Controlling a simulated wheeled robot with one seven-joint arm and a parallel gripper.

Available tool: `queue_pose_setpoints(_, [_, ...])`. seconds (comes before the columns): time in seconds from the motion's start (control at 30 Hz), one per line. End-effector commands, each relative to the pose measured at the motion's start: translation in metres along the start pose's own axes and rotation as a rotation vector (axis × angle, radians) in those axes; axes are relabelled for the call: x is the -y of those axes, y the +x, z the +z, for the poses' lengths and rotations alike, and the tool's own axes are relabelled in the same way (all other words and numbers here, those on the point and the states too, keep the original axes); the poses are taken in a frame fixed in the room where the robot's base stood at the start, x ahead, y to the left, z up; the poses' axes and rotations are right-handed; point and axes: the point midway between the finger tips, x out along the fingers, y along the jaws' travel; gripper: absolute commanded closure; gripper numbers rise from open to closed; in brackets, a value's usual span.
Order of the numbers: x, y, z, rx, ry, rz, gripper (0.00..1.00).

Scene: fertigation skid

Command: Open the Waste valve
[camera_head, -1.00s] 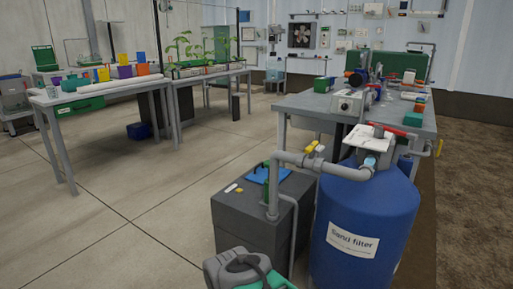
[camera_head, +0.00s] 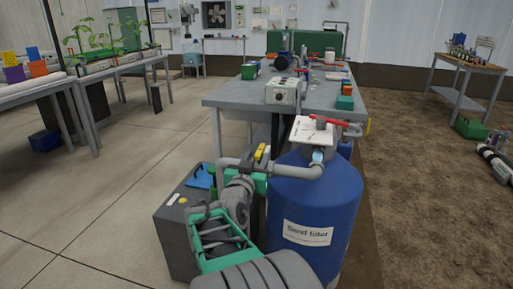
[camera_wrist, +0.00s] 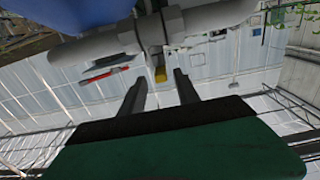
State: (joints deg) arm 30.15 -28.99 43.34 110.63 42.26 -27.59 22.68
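A yellow valve handle (camera_head: 261,153) stands by the grey pipe beside the sand filter. No Waste label is readable, so I cannot tell if this is the Waste valve. My gripper (camera_head: 257,170) is close to the handle, partly hidden behind my arm. In the wrist view my gripper's two fingers (camera_wrist: 160,91) are apart, with the yellow end (camera_wrist: 160,75) showing between and just beyond their tips, below a grey pipe fitting. I cannot tell whether they touch it. The blue sand filter (camera_head: 325,205) has a white top plate with a red handle (camera_head: 329,121).
A dark grey box (camera_head: 175,235) stands left of the filter. A workbench (camera_head: 235,97) with equipment is behind it. The grey pipe (camera_wrist: 215,17) runs close above the fingers in the wrist view. Open floor (camera_head: 110,200) lies to the left.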

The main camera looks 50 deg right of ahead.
Motion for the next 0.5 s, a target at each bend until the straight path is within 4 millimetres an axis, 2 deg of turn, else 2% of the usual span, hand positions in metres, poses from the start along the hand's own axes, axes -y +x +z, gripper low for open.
queue_pose_setpoints(0.1, [0.000,0.024,0.004,0.003,0.000,0.002,0.62])
queue_pose_setpoints(0.23, [0.001,0.046,0.003,0.003,0.001,-0.001,0.62])
queue_pose_setpoints(0.33, [0.001,0.056,0.002,0.002,0.000,-0.002,0.62])
queue_pose_setpoints(0.5, [0.001,0.059,0.001,0.003,0.000,-0.002,0.62])
